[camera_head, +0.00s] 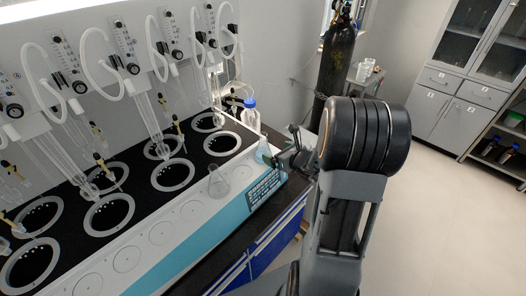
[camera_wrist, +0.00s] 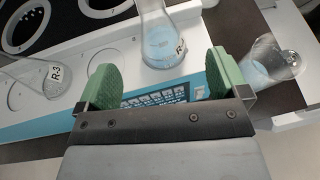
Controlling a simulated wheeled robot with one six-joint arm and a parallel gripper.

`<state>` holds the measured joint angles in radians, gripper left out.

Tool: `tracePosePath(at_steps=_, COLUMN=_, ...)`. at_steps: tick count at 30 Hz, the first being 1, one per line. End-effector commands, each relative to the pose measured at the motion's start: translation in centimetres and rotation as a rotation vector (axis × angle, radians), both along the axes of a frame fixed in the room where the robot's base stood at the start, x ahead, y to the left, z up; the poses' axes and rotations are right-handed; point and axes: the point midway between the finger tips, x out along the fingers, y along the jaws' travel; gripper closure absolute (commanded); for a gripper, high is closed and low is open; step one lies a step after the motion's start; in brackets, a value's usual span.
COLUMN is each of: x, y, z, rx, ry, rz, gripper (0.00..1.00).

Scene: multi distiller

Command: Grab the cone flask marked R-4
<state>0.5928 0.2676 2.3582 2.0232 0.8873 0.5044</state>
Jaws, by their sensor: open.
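A conical flask (camera_wrist: 160,38) holding pale blue liquid stands just beyond my fingertips, near the top of the wrist view. Its label starts with "R-"; the last character is turned away and I cannot read it for sure. In the head view a flask with bluish liquid (camera_head: 263,151) stands at the end of the white ledge, close to my gripper. My gripper (camera_wrist: 165,78) is open and empty, its two green fingers spread in front of that flask.
Another glass vessel with bluish liquid (camera_wrist: 268,64) is close by my right finger. A blue-capped bottle (camera_head: 250,113) stands behind the ledge. The distiller (camera_head: 150,165) with glass tubes fills the left. A black gas cylinder (camera_head: 337,65) stands behind; open floor lies right.

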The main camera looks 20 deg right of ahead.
Motion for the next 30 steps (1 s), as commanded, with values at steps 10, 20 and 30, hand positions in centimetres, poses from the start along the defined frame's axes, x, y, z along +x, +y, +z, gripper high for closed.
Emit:
tracePosePath(at_steps=10, x=3.1, y=0.9, z=-1.3, rx=-0.003, ry=0.000, rz=0.003, gripper=0.07)
tracePosePath(at_steps=20, x=6.1, y=2.0, z=-2.4, rx=-0.002, ry=0.001, rz=0.006, gripper=0.07)
tracePosePath(at_steps=30, x=7.8, y=2.4, z=-3.3, rx=-0.004, ry=-0.001, rz=0.003, gripper=0.07)
